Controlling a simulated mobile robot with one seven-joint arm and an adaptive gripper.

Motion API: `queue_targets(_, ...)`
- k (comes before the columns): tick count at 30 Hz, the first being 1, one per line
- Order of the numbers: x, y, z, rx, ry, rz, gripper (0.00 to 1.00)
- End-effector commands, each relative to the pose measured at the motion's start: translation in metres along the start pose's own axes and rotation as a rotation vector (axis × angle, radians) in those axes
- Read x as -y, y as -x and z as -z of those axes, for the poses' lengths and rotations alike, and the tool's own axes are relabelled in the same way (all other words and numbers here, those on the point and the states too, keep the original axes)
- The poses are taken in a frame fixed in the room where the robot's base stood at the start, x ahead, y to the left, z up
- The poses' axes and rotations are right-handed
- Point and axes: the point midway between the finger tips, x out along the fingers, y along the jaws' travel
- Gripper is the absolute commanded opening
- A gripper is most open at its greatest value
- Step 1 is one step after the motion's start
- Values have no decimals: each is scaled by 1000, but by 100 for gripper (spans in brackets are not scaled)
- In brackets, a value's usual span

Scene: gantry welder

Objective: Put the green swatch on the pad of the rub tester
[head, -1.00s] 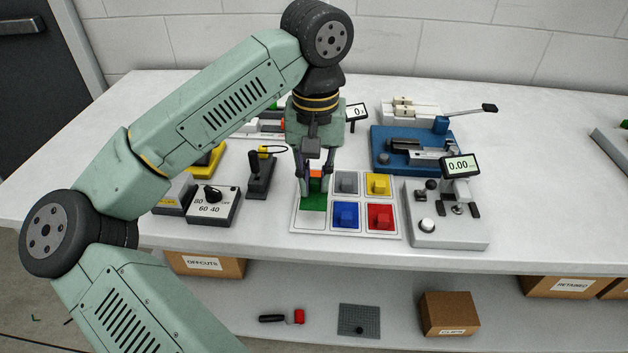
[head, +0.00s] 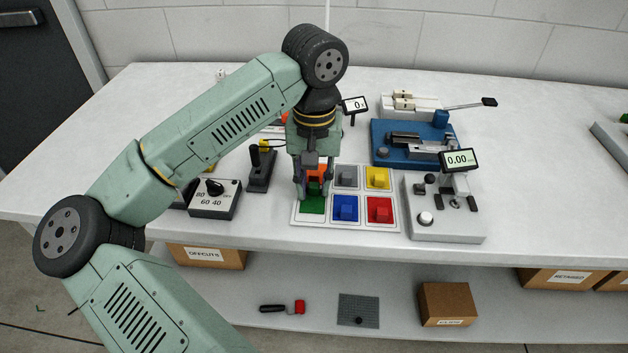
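The green swatch (head: 312,207) lies in or just above the front left cell of a white swatch tray (head: 368,225). My gripper (head: 314,192) points down over it, with its two fingers on either side of the swatch's upper part. Whether the fingers grip it is hidden by their own bulk. No device carries a readable rub tester label. A blue-based machine (head: 384,158) with a grey bar stands behind the tray on the right and may be it; I cannot make out a pad.
Orange (head: 317,169), grey (head: 346,178), yellow (head: 378,179), blue (head: 345,208) and red (head: 380,210) swatches share the tray. A gauge reading 0.00 (head: 459,160) stands right of it. A dial box (head: 214,199) and black lever (head: 262,168) stand left.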

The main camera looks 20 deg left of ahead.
Motion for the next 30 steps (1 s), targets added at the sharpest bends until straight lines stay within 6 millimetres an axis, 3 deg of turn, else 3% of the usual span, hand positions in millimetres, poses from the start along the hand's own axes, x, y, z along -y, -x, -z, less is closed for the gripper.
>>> queue_targets(4, 0, 0, 0, 0, 0, 0, 36)
queue_targets(17, 0, 9, 0, -1, 1, 1, 36)
queue_targets(30, 0, 99, 0, -2, 3, 3, 36)
